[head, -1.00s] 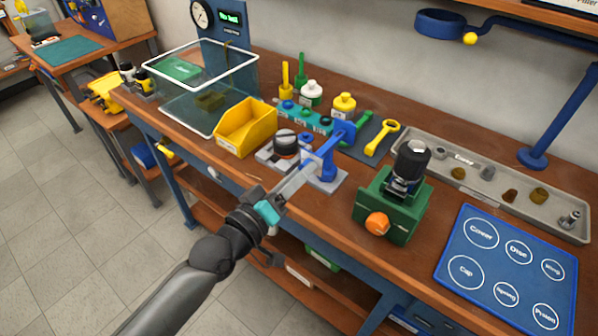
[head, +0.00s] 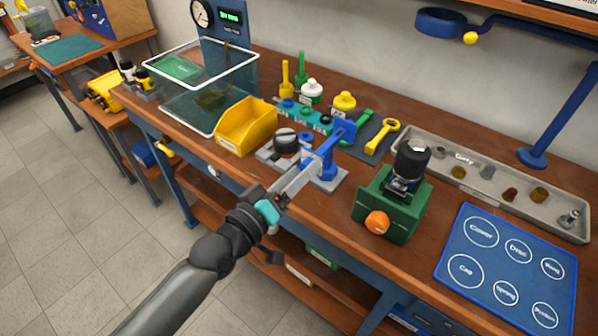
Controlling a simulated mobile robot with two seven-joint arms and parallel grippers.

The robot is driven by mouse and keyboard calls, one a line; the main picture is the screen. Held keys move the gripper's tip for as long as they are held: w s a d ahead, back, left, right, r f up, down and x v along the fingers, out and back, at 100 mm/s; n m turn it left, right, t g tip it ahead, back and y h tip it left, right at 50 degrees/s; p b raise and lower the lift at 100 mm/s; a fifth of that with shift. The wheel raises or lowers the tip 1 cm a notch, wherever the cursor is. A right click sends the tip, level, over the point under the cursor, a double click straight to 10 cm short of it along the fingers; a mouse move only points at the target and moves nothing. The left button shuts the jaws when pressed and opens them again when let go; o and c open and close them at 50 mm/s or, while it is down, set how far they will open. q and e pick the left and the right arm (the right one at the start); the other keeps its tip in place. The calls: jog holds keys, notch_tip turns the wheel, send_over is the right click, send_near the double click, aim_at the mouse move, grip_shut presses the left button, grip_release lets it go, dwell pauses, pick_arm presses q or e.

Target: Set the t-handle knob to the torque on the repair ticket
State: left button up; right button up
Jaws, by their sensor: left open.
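I cannot make out a T-handle knob or a readable repair ticket for certain. My right gripper is out of view.
A yellow bin (head: 245,127) and a clear box (head: 196,107) stand at left. A grey parts tray (head: 466,187) and a blue labelled mat (head: 507,262) lie at right. Bottles and coloured tools stand behind the blue stand. Bare bench shows between vise and mat.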

pick_arm(q)
jog(key=v, duration=1.5)
jog(key=shift+p, duration=0.4)
jog(key=shift+s+a, duration=0.1)
jog(key=s+a+f+m+g+y, duration=0.1)
jog(key=a+f+g+y, duration=0.2)
jog(key=f, duration=0.7)
jog(key=s+a+f+y, duration=0.25)
jog(key=a+f, duration=0.25)
jog(key=f, duration=0.6)
jog(key=s+a+f+m+g+y, duration=0.1)
jog(key=a+f+g+y, duration=0.2)
jog(key=f, duration=0.7)
jog(key=s+d+f+m+g+y, duration=0.1)
jog(key=s+f+g, duration=0.2)
jog(key=s+f, duration=0.5)
jog(key=s+d+f+m+g+y, duration=0.1)
jog(key=s+f+g, duration=0.3)
jog(key=s, duration=1.2)
notch_tip(320, 180, down, 4)
jog(key=shift+g, duration=0.3)
